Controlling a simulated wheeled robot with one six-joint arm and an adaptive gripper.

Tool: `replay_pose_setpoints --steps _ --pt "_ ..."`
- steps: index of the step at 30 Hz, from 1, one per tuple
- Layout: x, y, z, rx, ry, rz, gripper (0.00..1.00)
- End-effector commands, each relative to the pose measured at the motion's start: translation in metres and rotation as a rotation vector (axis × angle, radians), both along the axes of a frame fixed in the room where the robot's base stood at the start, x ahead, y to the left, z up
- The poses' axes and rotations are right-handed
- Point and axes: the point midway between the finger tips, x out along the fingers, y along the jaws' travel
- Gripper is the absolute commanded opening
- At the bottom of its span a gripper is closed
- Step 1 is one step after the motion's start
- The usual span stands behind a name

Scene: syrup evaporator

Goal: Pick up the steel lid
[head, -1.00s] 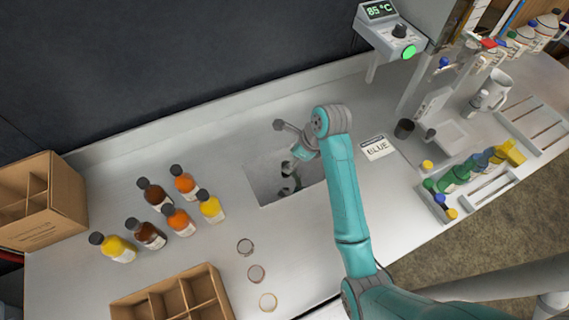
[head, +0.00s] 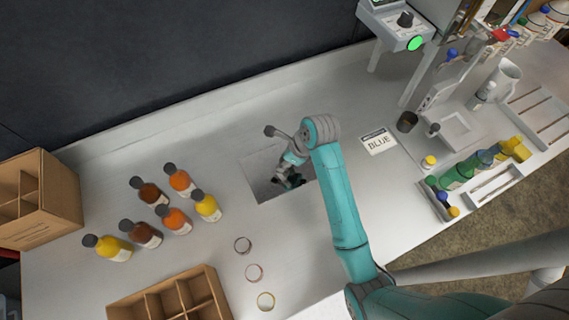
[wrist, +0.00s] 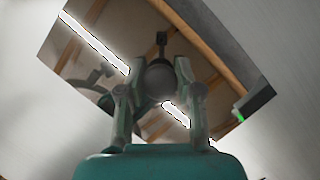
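The steel lid (head: 260,188) is a square, mirror-like plate lying in the middle of the pale bench top. It fills much of the wrist view (wrist: 228,60), reflecting beams and a bright light strip. A round grey knob (wrist: 160,82) shows at its middle. My gripper (head: 286,172) is low over the lid. In the wrist view my gripper (wrist: 159,92) has its two fingers apart, one on either side of the knob, with gaps showing. My arm partly covers the lid's right side in the head view.
Several syrup bottles (head: 145,234) stand to the left. The bench is clear behind the lid.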

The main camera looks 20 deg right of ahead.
Motion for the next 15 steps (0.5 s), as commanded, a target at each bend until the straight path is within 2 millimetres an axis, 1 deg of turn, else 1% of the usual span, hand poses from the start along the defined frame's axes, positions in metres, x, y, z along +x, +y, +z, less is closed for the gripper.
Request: replay_pose_setpoints --steps 1,3,11,15 --pt "-0.0001 -0.0001 -0.0003 -0.001 0.001 0.000 0.14" --pt "-0.0001 -0.0001 -0.0004 -0.001 0.001 0.000 0.00" --pt "0.0002 -0.0001 0.0002 0.000 0.000 0.000 0.00" --pt "0.0009 -0.0003 0.0092 -0.001 -0.002 0.000 0.00"
